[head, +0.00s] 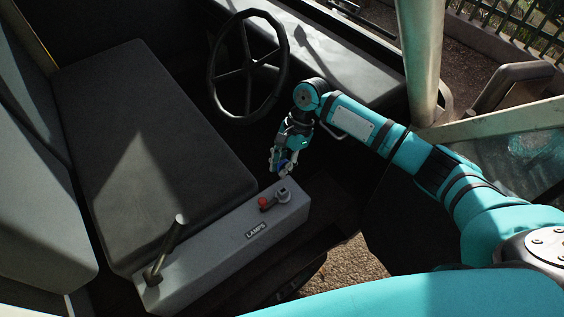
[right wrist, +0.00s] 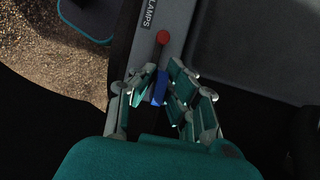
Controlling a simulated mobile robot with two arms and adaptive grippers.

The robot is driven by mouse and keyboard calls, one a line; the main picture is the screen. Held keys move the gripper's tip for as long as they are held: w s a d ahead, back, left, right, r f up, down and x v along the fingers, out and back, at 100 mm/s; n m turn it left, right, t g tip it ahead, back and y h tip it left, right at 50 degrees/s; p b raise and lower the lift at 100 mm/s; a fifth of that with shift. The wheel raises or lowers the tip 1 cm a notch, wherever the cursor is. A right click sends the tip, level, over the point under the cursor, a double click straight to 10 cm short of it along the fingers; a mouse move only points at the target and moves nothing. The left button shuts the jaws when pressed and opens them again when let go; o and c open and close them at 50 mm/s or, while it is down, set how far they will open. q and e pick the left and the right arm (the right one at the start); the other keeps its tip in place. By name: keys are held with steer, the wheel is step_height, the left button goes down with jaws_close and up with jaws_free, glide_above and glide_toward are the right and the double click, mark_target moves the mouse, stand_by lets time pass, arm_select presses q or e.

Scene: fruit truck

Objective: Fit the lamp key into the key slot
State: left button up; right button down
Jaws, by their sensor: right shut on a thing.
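The lamp key (right wrist: 160,88) shows as a blue piece between the fingers of my right gripper (right wrist: 156,94) in the right wrist view. In the head view my right gripper (head: 284,167) points down just above the far end of the grey lamp console, shut on the key, with a little blue showing. The key slot (head: 283,195) looks like a round grey fitting on the console top, just below the gripper. The key's tip is too small to make out, so I cannot tell whether it touches the slot. My left gripper is not in view.
The grey console (head: 205,245) carries a LAMPS label, a red-tipped switch (head: 264,203) beside the slot, and a lever (head: 165,248) at its near end. A dark seat (head: 140,140) lies left. A steering wheel (head: 247,70) stands behind my gripper.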

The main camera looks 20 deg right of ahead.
mark_target(282, 179)
step_height(282, 179, down, 2)
steer(key=shift+f+b, duration=0.2)
steer(key=shift+b, duration=0.35)
step_height(282, 179, down, 2)
steer(key=shift+f+b, duration=0.1)
steer(key=shift+b, duration=0.25)
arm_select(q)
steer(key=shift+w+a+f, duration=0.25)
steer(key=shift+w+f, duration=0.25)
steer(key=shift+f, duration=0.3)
arm_select(e)
steer(key=shift+f, duration=0.55)
arm_select(q)
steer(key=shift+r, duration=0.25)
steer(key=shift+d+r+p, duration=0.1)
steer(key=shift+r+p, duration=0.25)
steer(key=shift+p, duration=0.15)
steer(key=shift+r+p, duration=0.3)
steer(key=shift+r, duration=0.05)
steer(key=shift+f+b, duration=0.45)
arm_select(e)
steer(key=shift+f, duration=1.65)
steer(key=c, duration=1.3)
jaws_free()
steer(key=shift+c, duration=0.2)
